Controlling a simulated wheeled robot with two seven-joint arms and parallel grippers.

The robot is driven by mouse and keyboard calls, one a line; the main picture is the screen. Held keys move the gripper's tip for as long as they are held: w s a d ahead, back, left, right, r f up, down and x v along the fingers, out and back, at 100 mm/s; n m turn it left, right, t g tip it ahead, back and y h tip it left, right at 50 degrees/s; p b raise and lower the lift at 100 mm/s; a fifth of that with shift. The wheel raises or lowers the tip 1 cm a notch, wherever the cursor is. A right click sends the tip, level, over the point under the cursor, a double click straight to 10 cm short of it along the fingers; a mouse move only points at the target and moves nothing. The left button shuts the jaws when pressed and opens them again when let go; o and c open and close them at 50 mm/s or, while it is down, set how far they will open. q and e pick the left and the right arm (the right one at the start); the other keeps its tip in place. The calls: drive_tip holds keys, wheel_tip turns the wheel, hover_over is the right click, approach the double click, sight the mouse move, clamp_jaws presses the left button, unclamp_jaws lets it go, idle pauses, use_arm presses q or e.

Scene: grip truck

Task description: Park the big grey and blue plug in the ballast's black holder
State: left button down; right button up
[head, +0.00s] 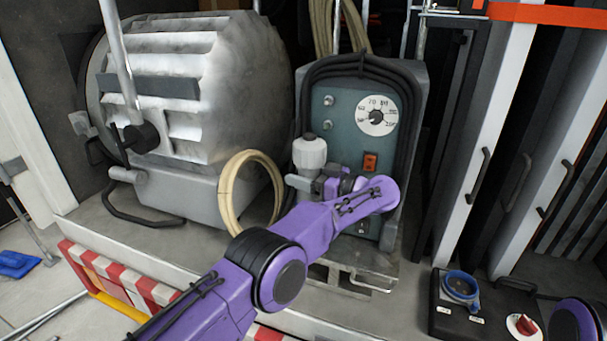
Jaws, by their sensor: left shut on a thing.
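The big plug (309,155) shows as a pale grey upright body with a dark top, in front of the left part of the ballast's face. Its blue part cannot be made out. My left gripper (300,183) is at the plug's lower body and shut on it. The ballast (337,115) is a grey box with a teal front, a white dial, a red switch and black cable draped over its top. Its black holder cannot be made out; my left wrist and forearm cover the lower face. My right gripper is out of view.
A large silver lamp (225,75) stands left of the ballast, with a coiled cream cable (228,190) between them. A black box with a blue socket (460,285) and red knob lies at lower right. Tall panels with handles (478,175) stand on the right.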

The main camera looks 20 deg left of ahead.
sight(309, 152)
use_arm(q)
drive_tip(key=shift+f+b, duration=0.45)
drive_tip(key=shift+f, duration=0.15)
idle(0.5)
drive_tip(key=shift+c, duration=1.3)
unclamp_jaws()
drive_tip(key=shift+s, duration=0.1)
drive_tip(key=shift+o, duration=1.3)
drive_tip(key=shift+f, duration=0.15)
drive_tip(key=shift+r+p, duration=1)
drive_tip(key=shift+r, duration=1.65)
